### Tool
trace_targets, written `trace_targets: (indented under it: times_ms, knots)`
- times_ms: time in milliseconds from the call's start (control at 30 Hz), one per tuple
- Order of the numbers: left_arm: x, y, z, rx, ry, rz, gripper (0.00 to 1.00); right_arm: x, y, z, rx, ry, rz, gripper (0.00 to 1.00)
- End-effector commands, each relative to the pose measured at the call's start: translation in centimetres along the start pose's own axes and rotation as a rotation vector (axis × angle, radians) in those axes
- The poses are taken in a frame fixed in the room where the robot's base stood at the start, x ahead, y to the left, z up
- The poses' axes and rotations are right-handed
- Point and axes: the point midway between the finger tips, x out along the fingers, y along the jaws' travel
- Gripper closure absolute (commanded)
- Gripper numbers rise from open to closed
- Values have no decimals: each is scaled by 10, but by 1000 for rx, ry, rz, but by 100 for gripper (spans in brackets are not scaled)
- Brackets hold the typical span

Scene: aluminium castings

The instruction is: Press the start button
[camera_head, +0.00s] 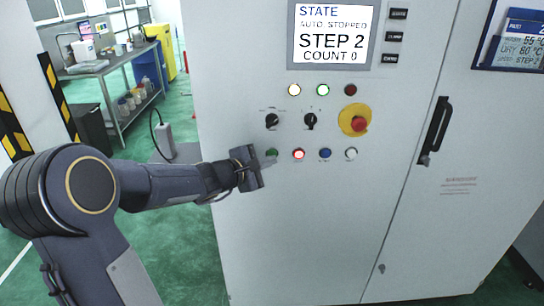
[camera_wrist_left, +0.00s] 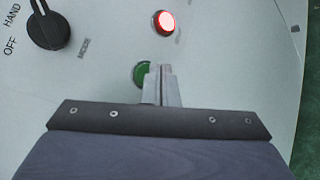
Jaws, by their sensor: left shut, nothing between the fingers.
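The grey control cabinet (camera_head: 300,220) stands in front of me, with a row of push buttons. The green button (camera_head: 272,152) is at the left end of the lower row. My left gripper (camera_head: 270,161) is shut and empty, with its fingertips at the green button. In the left wrist view the shut fingertips (camera_wrist_left: 161,72) overlap the right part of the green button (camera_wrist_left: 141,74); I cannot tell whether they touch it. The lit red button (camera_head: 298,154) is just right of it and also shows in the left wrist view (camera_wrist_left: 164,23). My right gripper is not in view.
The screen (camera_head: 332,33) reads AUTO STOPPED, STEP 2, COUNT 0. Above the lower buttons are two black selector knobs (camera_head: 272,121) and a red emergency stop (camera_head: 359,124) on yellow. A black door handle (camera_head: 434,130) is at right. A workbench (camera_head: 118,70) stands back left.

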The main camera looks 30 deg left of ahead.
Motion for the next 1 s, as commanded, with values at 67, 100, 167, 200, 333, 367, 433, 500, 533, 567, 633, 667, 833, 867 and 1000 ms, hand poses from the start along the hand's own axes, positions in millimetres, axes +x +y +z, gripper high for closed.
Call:
trace_targets:
  times_ms: [67,100,167,200,333,367,433,500,533,567,633,667,833,867,1000]
  knots:
    - [1,0,0,-1,0,0,100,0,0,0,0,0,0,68]
    - [0,0,0,-1,0,0,100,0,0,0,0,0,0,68]
    - [0,0,0,-1,0,0,100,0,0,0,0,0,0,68]
    - [0,0,0,-1,0,0,100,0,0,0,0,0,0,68]
    - [0,0,0,0,0,0,100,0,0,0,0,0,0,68]
    - [1,1,0,0,0,0,100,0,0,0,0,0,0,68]
    - [1,1,-1,0,0,0,100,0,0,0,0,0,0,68]
    - [2,1,-1,0,0,0,100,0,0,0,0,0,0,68]
    - [2,1,-1,0,0,0,100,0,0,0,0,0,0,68]
    - [2,2,-1,0,0,0,100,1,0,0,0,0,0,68]
    - [3,2,-2,0,0,1,100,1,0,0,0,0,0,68]
    - [3,2,-2,0,0,1,100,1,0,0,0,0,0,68]
    - [4,3,-3,0,0,1,100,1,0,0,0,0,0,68]
    - [4,4,-3,1,0,1,100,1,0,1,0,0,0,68]
    - [6,4,-4,0,0,0,100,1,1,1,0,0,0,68]
